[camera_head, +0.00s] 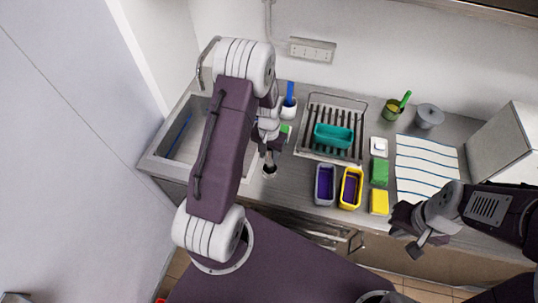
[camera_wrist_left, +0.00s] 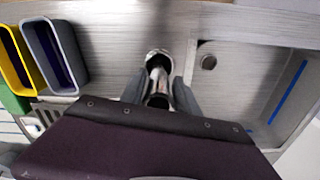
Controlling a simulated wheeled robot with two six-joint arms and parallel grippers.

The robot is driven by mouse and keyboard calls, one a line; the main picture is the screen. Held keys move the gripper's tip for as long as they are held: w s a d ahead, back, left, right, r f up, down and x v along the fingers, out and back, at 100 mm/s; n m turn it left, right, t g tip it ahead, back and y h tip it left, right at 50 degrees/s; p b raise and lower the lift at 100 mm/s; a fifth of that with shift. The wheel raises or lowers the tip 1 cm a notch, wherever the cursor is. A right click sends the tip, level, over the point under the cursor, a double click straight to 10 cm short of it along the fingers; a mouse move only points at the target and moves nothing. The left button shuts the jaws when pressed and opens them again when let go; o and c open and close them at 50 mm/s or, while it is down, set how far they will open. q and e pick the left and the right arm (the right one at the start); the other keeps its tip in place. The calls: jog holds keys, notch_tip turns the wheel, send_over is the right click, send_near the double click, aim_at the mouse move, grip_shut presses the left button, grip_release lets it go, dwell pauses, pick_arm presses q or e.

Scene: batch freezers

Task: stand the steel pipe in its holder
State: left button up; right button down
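The steel pipe (camera_wrist_left: 157,76) is a shiny, narrow tube between the two fingers of my left gripper (camera_wrist_left: 160,88) in the left wrist view. The fingers appear closed on it. In the head view my left gripper (camera_head: 269,146) points down over the counter near its front edge, right of the sink. A small round piece with a pale rim and dark middle (camera_head: 269,171) shows just below it. A pale round rim (camera_wrist_left: 158,55) surrounds the pipe's far end in the wrist view; I cannot tell whether it is the holder. My right gripper (camera_head: 424,242) hangs by the counter's front, apart from everything.
The sink (camera_head: 170,150) lies left. A white cup (camera_head: 288,110) with a blue item stands behind. A rack (camera_head: 312,105) holds a teal tub (camera_head: 333,136). Grey (camera_head: 325,185) and yellow (camera_head: 350,188) tubs, sponges (camera_head: 379,201) and a striped towel (camera_head: 425,165) fill the right.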

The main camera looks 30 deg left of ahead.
pick_arm(q)
notch_tip(320, 180, up, 7)
jog(key=p, duration=0.5)
jog(key=shift+f, duration=0.1)
dwell(0.4)
jog(key=shift+d+r, duration=0.1)
jog(key=shift+r, duration=0.15)
jog(key=s+d+r+t, duration=0.3)
jog(key=s+d+r, duration=0.3)
jog(key=s+r, duration=0.45)
notch_tip(320, 180, down, 17)
jog(key=s+d+g+b, duration=0.1)
jog(key=b, duration=1.6)
jog(key=shift+s+d+g+b, duration=0.15)
jog(key=shift+s+g+b, duration=0.15)
jog(key=shift+g, duration=0.1)
